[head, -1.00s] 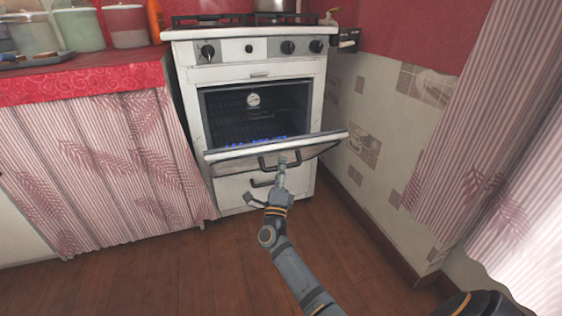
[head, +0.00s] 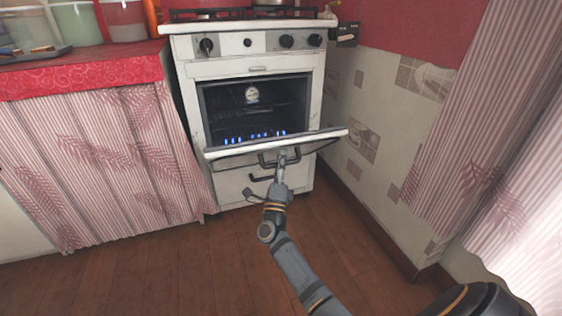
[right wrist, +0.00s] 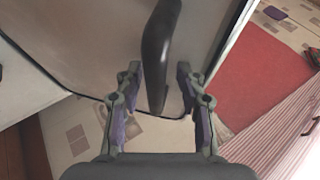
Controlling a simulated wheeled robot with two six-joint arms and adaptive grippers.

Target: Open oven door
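The white stove's oven door (head: 225,153) is partly open, tilted outward and down, with the dark oven cavity (head: 260,105) showing above it. My right gripper (head: 283,158) is at the dark door handle (head: 266,161) on the door's front. In the right wrist view, the handle (right wrist: 160,45) passes between the two fingers of the gripper (right wrist: 159,85). The fingers are apart, with narrow gaps seen on both sides of the handle. My left gripper is not in view.
A drawer with a dark handle (head: 261,179) is below the door. A counter with a striped curtain (head: 100,170) stands left of the stove. A tiled wall (head: 375,140) and another striped curtain (head: 470,120) are at right. Wooden floor (head: 190,270) in front is clear.

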